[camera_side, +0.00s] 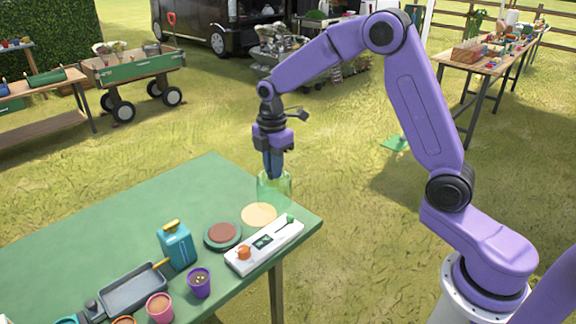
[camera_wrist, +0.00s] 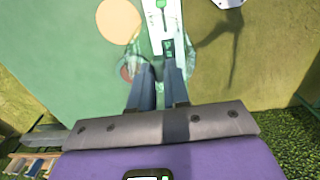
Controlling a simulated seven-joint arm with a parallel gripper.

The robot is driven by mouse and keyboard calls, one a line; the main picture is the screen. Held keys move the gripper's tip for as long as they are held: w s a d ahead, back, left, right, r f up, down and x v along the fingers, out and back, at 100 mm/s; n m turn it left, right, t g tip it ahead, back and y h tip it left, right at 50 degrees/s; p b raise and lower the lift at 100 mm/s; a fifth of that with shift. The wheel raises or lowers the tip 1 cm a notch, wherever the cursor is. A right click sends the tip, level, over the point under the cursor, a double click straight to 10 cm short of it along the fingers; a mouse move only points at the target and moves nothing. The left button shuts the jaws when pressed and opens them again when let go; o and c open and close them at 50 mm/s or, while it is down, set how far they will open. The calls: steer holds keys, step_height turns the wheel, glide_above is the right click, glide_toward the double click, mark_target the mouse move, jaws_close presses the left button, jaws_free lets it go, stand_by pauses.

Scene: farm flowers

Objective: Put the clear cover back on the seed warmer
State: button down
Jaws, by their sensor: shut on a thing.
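The clear cover (camera_side: 274,187) is a see-through, green-tinted cylinder. My gripper (camera_side: 273,172) is shut on its top and holds it upright near the table's far right corner, just behind the cream disc (camera_side: 259,214). In the wrist view my fingers (camera_wrist: 160,85) point at its faint outline. A white box (camera_side: 264,245) with an orange knob and small display lies near the right edge; it also shows in the wrist view (camera_wrist: 157,35). A dark green round base (camera_side: 222,236) with a brown top sits left of it. I cannot tell which is the seed warmer.
The green table (camera_side: 120,220) is clear at its back left. A teal can (camera_side: 177,245), a purple pot (camera_side: 199,282), a pink pot (camera_side: 160,307) and a grey tray (camera_side: 133,290) stand at the front. A cart (camera_side: 135,68) is far behind.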

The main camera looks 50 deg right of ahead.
steer(key=w+a+f, duration=0.3)
steer(key=w+a, duration=0.7)
steer(key=a, duration=0.2)
step_height(320, 180, down, 6)
steer(key=shift+d+f, duration=0.2)
steer(key=shift+f, duration=0.05)
steer(key=shift+f, duration=0.2)
stand_by(2.0)
steer(key=c, duration=0.5)
jaws_free()
steer(key=shift+c, duration=0.2)
step_height(320, 180, up, 7)
stand_by(1.0)
